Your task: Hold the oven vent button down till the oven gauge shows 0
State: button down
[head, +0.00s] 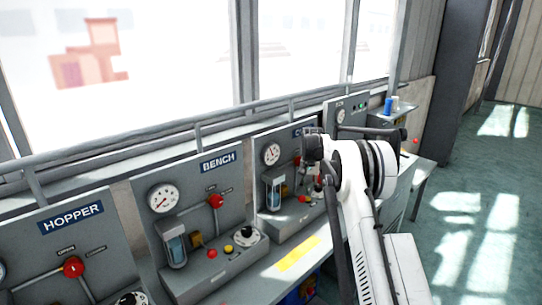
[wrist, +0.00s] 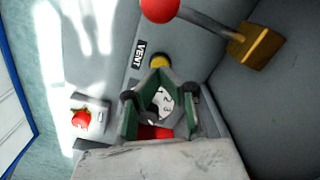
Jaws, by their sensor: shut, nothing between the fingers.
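In the wrist view my gripper (wrist: 157,74) is shut and empty. Its fingertips are at the yellow button (wrist: 160,61) beside the VENT label (wrist: 139,53). Part of the button shows past the tips. I cannot tell whether it is pressed down. A white numbered dial (wrist: 163,103) and something red show between and below the fingers. The farthest panel there has a small gauge (head: 341,115). Its needle and its label are too small to read surely.
A red-balled lever (wrist: 160,8) with a brass block (wrist: 256,46) is close above the fingers in the wrist view. A red button (wrist: 81,119) on a grey box is at left. The HOPPER panel (head: 71,217) and BENCH panel (head: 218,162) stand at left.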

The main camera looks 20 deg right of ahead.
jog(key=shift+f+b, duration=0.8)
jog(key=shift+f, duration=0.55)
jog(key=shift+r, duration=0.1)
dwell(1.3)
jog(key=shift+r+p, duration=1)
jog(key=shift+r, duration=2.45)
jog(key=s+d+r+b, duration=0.1)
jog(key=s+d+r, duration=0.2)
jog(key=s, duration=0.6)
jog(key=shift+d+b, duration=0.4)
jog(key=shift+d, duration=0.25)
